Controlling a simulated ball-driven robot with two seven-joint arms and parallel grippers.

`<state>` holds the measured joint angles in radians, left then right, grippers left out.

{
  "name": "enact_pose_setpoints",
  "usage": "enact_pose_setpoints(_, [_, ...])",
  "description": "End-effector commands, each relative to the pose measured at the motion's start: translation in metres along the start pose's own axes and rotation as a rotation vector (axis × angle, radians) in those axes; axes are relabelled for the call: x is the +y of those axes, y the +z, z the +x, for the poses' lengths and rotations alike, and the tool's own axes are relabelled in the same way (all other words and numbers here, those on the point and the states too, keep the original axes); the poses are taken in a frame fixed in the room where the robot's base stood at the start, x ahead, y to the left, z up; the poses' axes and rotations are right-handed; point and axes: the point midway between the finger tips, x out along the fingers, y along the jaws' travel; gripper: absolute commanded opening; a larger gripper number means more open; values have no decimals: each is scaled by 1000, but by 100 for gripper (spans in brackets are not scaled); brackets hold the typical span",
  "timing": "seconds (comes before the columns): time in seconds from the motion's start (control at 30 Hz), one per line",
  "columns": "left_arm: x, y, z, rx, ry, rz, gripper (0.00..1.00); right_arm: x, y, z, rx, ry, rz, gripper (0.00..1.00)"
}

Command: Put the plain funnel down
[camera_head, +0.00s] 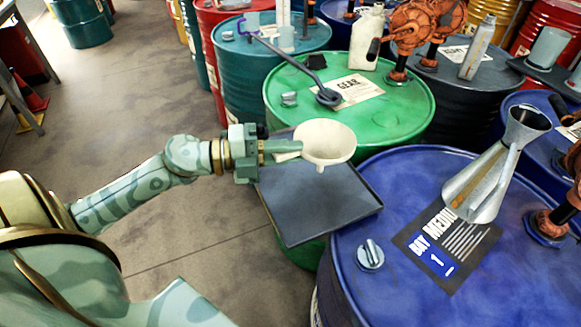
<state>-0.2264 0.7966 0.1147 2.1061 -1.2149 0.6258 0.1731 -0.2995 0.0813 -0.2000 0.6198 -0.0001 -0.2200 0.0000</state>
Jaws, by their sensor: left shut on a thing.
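The plain funnel (328,140) is cream white, with a wide round mouth facing up and a short spout below. My left gripper (290,150) comes in from the left and is shut on the funnel's left side. It holds the funnel upright over the far part of a dark grey tray (318,208). The spout tip shows in front of the tray; whether it touches is hard to tell. My right gripper is not in view.
A green drum (412,118) marked GEAR stands behind, with a dark wrench-like tool (325,95) on its lid. The tray's near part is bare.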

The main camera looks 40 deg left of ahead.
Motion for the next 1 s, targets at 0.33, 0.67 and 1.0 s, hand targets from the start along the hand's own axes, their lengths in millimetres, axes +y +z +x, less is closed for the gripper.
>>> enact_pose_setpoints(0.33, [41, 9, 4, 0, -1, -2, 0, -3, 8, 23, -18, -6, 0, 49])
enact_pose_setpoints(0.67, [39, 8, 4, 1, 0, 0, 37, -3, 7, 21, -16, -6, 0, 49])
enact_pose_setpoints(1.0, [39, 8, -13, -1, 2, -2, 37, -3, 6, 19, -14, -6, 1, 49])
